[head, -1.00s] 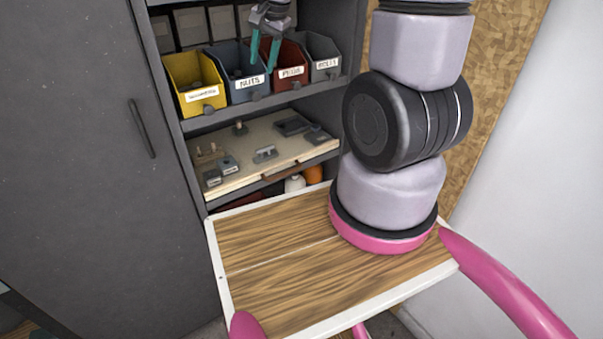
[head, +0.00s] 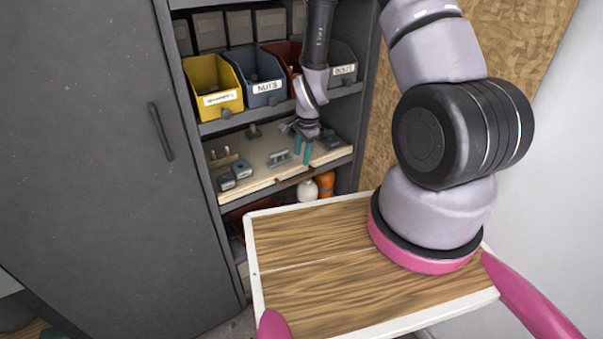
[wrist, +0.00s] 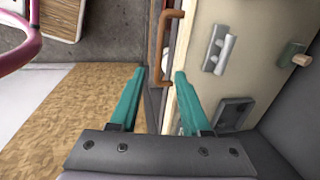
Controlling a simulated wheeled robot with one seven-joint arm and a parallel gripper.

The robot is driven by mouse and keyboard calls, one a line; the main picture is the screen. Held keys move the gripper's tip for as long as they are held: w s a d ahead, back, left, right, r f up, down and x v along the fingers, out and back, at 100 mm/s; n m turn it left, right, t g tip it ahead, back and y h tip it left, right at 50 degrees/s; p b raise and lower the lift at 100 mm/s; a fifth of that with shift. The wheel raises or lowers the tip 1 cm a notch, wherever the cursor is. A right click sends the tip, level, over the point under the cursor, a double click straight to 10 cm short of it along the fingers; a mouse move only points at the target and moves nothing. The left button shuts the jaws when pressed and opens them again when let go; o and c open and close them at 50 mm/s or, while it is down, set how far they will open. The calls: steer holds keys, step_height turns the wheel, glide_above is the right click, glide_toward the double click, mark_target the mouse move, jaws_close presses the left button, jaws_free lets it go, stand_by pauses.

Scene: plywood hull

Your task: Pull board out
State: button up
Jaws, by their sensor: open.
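The board (head: 262,170) is a pale panel with several grey fittings, lying on the shelf below the bins. Its brown handle (head: 296,180) is on the front edge. In the wrist view the board (wrist: 248,75) is at the right and the handle (wrist: 160,50) runs beyond the fingertips. My gripper (head: 303,153) has teal fingers, is open and empty, and is above the board's front edge near the handle. In the wrist view my gripper (wrist: 160,73) has its fingertips apart, just short of the handle; I cannot tell whether they touch anything.
Yellow (head: 212,88), blue (head: 256,80) and other bins stand on the shelf above. A closed dark cabinet door (head: 90,150) is at the left. A white and an orange bottle (head: 326,184) stand below the board. My wooden-topped base is in front.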

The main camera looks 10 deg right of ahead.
mark_target(299, 178)
steer(key=f, duration=0.3)
steer(key=w+f, duration=0.1)
steer(key=f, duration=0.5)
steer(key=shift+w+a+f, duration=0.25)
steer(key=shift+w+a, duration=0.05)
steer(key=shift+w, duration=0.05)
jaws_close()
stand_by(0.9)
